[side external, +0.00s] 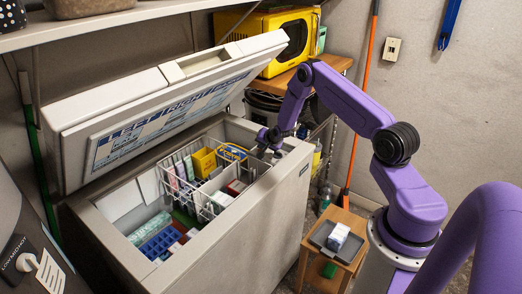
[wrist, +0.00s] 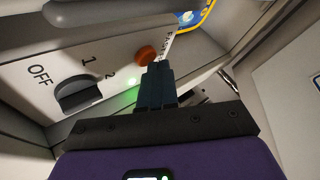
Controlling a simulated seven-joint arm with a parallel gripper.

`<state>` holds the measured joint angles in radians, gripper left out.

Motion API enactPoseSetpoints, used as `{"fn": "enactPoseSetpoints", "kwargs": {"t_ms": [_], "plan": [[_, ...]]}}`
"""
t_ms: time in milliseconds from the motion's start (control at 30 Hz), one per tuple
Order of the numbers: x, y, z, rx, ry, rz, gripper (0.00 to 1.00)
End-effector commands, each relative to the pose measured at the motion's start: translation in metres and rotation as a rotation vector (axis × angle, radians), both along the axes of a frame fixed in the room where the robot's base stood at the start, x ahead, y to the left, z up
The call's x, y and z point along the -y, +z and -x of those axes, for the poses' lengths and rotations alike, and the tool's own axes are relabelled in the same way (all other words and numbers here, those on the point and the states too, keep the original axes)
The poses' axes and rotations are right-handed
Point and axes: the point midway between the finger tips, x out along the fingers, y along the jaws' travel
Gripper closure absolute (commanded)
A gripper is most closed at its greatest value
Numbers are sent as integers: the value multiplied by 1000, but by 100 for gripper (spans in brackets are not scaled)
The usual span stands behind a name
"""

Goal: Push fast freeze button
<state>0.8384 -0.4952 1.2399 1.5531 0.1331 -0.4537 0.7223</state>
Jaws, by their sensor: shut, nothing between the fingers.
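An orange-red round button (wrist: 146,55) sits on a white control panel (wrist: 60,68) in the wrist view, beside partly hidden lettering. My gripper (wrist: 156,66) is shut and empty, with its dark fingertips just below and right of the button; I cannot tell whether they touch it. A dark knob (wrist: 78,95) marked OFF, 1 and 2 is on the same panel, left of my fingers. A green light (wrist: 131,81) glows between the knob and the fingers. In the side view my gripper (side external: 266,140) is inside the open chest freezer (side external: 268,225) at its right end.
The freezer lid (side external: 150,105) stands raised. A white wire basket (side external: 190,165) with packages is left of my gripper. A small wooden table (side external: 350,255) with a tray stands in front of the freezer. A yellow microwave (side external: 285,35) is behind on a shelf.

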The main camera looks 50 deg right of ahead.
Motion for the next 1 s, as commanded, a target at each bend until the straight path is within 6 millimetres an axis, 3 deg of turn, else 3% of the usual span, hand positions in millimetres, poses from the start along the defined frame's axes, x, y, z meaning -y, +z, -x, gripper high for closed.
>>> {"fn": "enactPoseSetpoints", "kwargs": {"t_ms": [1000], "plan": [[0, 21, 0, 0, -1, 1, 100]]}}
